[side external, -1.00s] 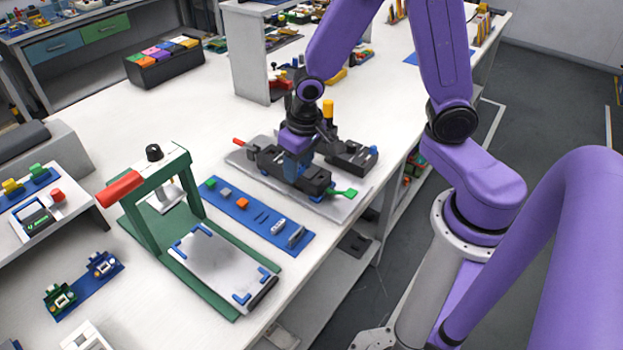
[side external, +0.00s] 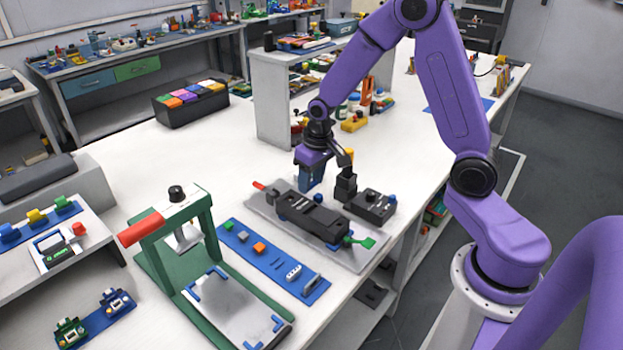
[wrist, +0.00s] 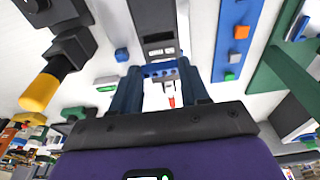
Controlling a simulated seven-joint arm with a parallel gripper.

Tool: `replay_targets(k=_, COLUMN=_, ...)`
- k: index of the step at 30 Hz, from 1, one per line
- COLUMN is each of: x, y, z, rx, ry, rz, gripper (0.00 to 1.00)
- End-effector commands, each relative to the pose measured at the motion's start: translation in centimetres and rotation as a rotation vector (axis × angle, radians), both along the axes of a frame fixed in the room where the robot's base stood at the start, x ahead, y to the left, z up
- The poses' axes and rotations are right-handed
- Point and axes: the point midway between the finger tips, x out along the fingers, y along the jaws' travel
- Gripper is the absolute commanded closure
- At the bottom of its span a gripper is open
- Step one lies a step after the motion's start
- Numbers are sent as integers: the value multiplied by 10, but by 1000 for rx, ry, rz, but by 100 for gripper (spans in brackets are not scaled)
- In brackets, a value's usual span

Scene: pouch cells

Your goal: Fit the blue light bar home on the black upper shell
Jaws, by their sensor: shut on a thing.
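My gripper (side external: 311,182) is above the far edge of the grey tray in the side view, apart from the shell. In the wrist view its two dark blue fingers (wrist: 157,82) are shut on a small blue bar with dots, the blue light bar (wrist: 158,69). The fingers hide most of the bar in the side view. The long black upper shell (side external: 312,214) lies on the grey tray (side external: 305,242). In the wrist view the shell (wrist: 153,18) lies just beyond the bar; I cannot tell whether they touch.
A black post (side external: 345,186) and a black block with a blue knob (side external: 370,206) stand beside the shell. A green handle (side external: 362,242) and a red handle (side external: 258,186) project at the tray. A blue parts strip (side external: 270,262) and a green press (side external: 210,230) stand nearer.

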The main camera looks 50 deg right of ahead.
Motion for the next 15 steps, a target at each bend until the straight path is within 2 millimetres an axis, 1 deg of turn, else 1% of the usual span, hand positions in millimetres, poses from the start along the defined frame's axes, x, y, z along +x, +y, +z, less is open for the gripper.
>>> replay_targets(k=5, x=0, y=0, z=-11, rx=-1, ry=2, rz=0, gripper=83)
replay_targets(k=15, x=0, y=0, z=-39, rx=-1, ry=3, rz=0, gripper=83)
